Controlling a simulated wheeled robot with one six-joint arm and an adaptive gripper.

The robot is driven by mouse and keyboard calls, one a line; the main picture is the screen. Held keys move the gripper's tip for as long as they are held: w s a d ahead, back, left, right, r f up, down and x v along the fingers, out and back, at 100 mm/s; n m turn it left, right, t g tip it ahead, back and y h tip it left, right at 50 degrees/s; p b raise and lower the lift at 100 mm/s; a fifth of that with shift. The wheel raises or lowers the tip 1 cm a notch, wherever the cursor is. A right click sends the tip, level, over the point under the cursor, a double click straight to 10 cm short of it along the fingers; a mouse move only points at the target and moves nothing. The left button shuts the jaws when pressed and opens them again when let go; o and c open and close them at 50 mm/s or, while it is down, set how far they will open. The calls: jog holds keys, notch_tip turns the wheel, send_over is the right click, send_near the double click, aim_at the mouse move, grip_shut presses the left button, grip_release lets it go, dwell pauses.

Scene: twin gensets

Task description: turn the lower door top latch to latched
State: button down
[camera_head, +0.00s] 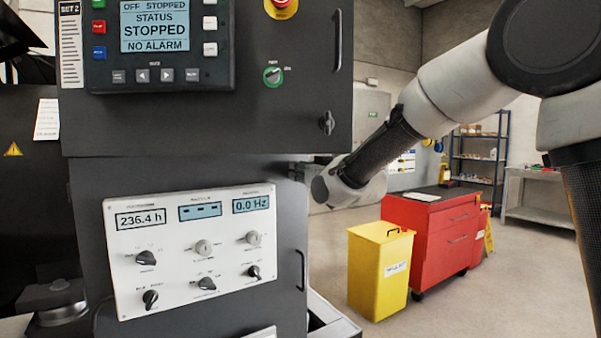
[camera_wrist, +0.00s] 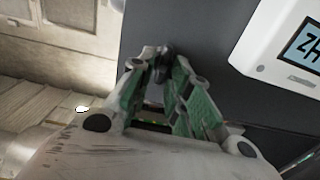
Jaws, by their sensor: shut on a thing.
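The lower door (camera_head: 90,185) is the dark panel under the controller cabinet. It carries a white instrument plate (camera_head: 125,280) with displays and knobs, and a corner of that plate shows in the wrist view (camera_wrist: 260,40). The lower door top latch (camera_wrist: 165,56) is a small dark knob on the dark door face in the wrist view. My gripper (camera_wrist: 160,68) has its green-sided fingers closed around the latch. The latch's exact angle is hidden by the fingers. In the head view my wrist reaches the door's upper right edge, where the latch cannot be made out.
The upper cabinet has its own dark latch (camera_head: 327,122), a green-ringed switch (camera_head: 273,76) and a long handle (camera_head: 337,40). A door handle (camera_head: 301,270) is below my wrist.

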jog(key=shift+m, duration=0.3)
jog(key=m, duration=1.1)
jog(key=d+f+m, duration=0.1)
jog(key=m, duration=0.5)
jog(key=shift+w, duration=0.25)
dwell(0.3)
jog(key=c, duration=1.6)
grip_release()
jog(key=shift+a, duration=0.1)
jog(key=shift+o, duration=0.2)
